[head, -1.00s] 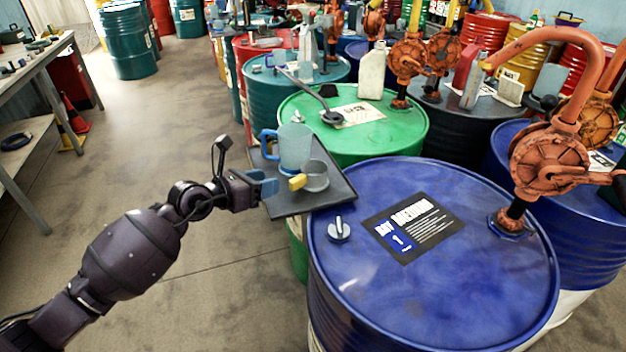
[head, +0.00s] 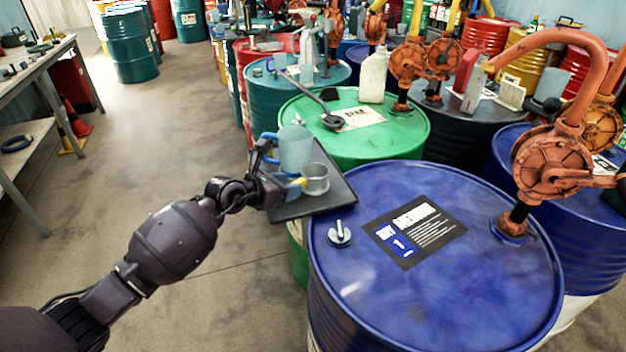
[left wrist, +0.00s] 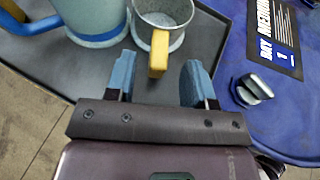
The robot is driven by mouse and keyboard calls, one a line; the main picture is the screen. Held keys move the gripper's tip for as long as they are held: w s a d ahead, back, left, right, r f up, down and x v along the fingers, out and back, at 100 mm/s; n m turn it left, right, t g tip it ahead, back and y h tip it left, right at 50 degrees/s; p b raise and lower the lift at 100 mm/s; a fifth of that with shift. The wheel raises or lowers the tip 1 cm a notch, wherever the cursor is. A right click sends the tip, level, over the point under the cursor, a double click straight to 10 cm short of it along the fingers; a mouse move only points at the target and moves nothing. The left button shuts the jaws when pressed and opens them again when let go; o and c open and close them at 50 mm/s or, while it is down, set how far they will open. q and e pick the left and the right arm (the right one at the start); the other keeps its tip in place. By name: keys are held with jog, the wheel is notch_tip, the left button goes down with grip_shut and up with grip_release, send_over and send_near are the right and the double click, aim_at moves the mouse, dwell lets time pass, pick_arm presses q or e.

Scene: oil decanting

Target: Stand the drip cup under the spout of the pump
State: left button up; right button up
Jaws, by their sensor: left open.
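The drip cup (head: 316,180) is a small grey metal cup with a yellow handle, standing upright on a dark tray (head: 325,203) beside the blue drum. In the left wrist view the drip cup (left wrist: 163,18) has its yellow handle pointing at my left gripper (left wrist: 160,80). The gripper's blue fingers are open, one on each side of the handle's end. In the head view my left gripper (head: 285,188) is at the tray's near left edge. The orange pump (head: 548,165) stands on the blue drum (head: 370,292); its curved pipe rises to the upper right. My right gripper is not in view.
A translucent blue-handled jug (head: 295,150) stands on the tray right behind the drip cup. A cap with a grey lever (head: 340,234) and a black label (head: 414,230) are on the blue drum's top. The drum top between label and pump is clear.

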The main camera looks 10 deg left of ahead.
aim_at(309, 182)
pick_arm(q)
jog(key=shift+x, duration=1.45)
jog(key=shift+a, duration=0.1)
grip_shut()
